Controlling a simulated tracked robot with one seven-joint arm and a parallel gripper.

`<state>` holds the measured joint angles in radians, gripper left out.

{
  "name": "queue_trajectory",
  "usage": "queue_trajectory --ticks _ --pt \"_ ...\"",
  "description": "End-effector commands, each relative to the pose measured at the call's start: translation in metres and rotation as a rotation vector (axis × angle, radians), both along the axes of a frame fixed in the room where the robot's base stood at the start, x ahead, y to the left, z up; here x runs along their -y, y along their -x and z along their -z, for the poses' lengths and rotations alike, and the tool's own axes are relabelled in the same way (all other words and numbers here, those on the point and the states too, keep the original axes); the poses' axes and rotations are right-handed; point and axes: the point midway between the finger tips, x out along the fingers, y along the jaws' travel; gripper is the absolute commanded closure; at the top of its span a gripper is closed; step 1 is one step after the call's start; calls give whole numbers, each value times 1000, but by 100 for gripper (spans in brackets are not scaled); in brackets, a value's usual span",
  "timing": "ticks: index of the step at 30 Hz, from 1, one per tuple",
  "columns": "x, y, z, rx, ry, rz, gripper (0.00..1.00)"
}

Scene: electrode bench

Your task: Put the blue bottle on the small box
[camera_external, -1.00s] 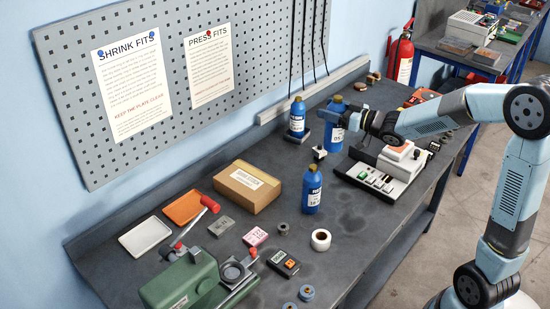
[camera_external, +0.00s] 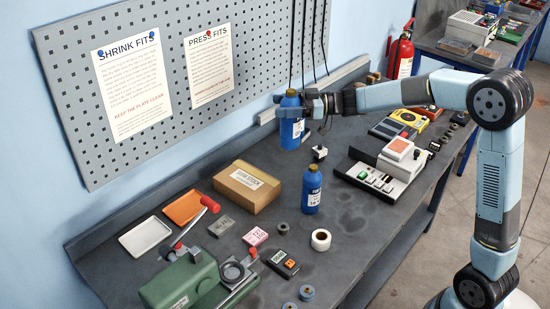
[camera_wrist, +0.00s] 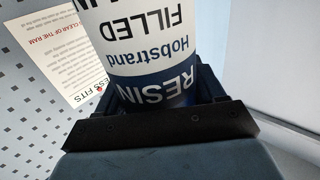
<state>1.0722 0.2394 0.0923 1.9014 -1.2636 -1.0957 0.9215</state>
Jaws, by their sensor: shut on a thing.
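My gripper (camera_external: 298,103) is shut on a blue bottle (camera_external: 292,132) with a brown cap and holds it roughly upright above the back of the bench. In the wrist view, the held bottle's white label (camera_wrist: 140,45) reads "RESIN Hobstrand" and "FILLED", upside down, between the jaws. A second blue bottle (camera_external: 312,190) with a white label stands on the bench, nearer the front. The brown cardboard box (camera_external: 243,198) with a white label lies to the left of the held bottle, below it in the picture. The held bottle and my gripper cover the spot where another blue bottle stood.
A green press (camera_external: 180,282), an orange tray (camera_external: 184,207) and a white tray (camera_external: 145,237) are at the left. A tape roll (camera_external: 320,240) and small parts lie in front. A white keypad device (camera_external: 378,178) stands right. Bare bench shows between box and standing bottle.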

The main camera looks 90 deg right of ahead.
Motion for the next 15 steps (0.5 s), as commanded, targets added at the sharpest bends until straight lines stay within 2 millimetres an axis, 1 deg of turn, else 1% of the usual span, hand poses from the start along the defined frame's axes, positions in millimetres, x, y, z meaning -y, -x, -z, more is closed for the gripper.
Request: queue_trajectory --ticks 1,6,9,11,12,15 --pt "-4 -8 2 2 1 -38 100" --pt "-16 -26 8 1 0 -142 100" --pt "-15 -23 27 0 -3 -134 100" --pt "-15 -23 35 0 -1 -133 100" --pt "-15 -23 42 0 -2 -133 100" --pt "-15 -24 51 2 -1 -133 100"
